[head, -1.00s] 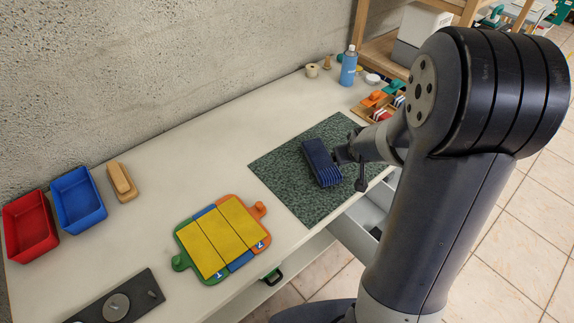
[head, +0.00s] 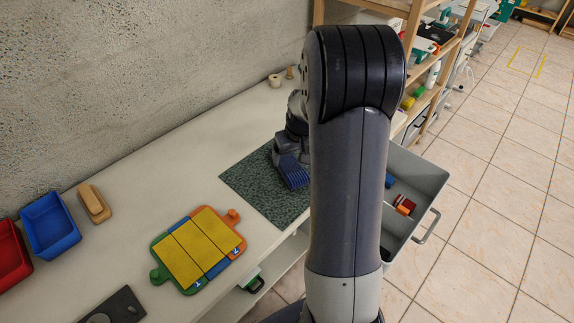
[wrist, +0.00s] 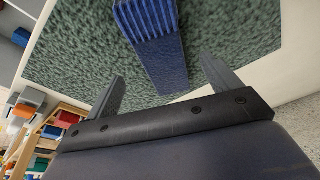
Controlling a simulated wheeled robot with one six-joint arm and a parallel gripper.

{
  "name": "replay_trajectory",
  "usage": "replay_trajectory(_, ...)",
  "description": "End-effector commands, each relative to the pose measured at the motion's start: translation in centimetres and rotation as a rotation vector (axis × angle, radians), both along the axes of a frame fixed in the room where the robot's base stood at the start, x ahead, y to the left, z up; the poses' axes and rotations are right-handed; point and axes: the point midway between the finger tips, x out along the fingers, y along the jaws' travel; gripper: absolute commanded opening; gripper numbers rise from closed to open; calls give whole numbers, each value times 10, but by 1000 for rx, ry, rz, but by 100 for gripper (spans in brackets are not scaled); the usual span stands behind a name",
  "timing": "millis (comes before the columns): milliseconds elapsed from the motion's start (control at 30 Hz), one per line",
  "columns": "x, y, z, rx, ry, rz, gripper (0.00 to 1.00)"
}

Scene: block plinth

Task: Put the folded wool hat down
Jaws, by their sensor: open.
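The folded wool hat (head: 294,174) is dark blue with a ribbed part and lies on the green speckled mat (head: 246,186) in the head view. The wrist view also shows the hat (wrist: 155,30), with its smooth end between and just beyond the fingers, clear of both. My gripper (wrist: 165,75) is open, with a gap on each side of the hat. In the head view my gripper is at the far end of the hat, and my arm hides part of the mat.
A yellow-topped board (head: 200,248) lies left of the mat. Blue (head: 50,225) and red (head: 10,255) bins and a wooden brush-like block (head: 94,204) stand further left. An open grey drawer (head: 420,180) juts out at the right. Bare worktop lies between board and wall.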

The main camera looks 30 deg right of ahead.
Motion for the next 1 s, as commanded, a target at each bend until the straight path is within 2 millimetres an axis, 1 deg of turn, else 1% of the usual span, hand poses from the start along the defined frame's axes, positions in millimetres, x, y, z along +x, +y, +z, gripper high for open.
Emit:
replay_trajectory(167,3,1,-8,0,1,0,85)
replay_trajectory(400,17,3,-31,0,2,0,85)
replay_trajectory(500,19,2,-43,0,2,0,85)
replay_trajectory(600,21,2,-50,-1,0,0,85)
replay_trajectory(867,22,2,-52,-1,-1,0,85)
replay_trajectory(900,22,2,-52,-1,-1,0,84)
replay_trajectory(1000,22,2,-52,-1,-1,0,76)
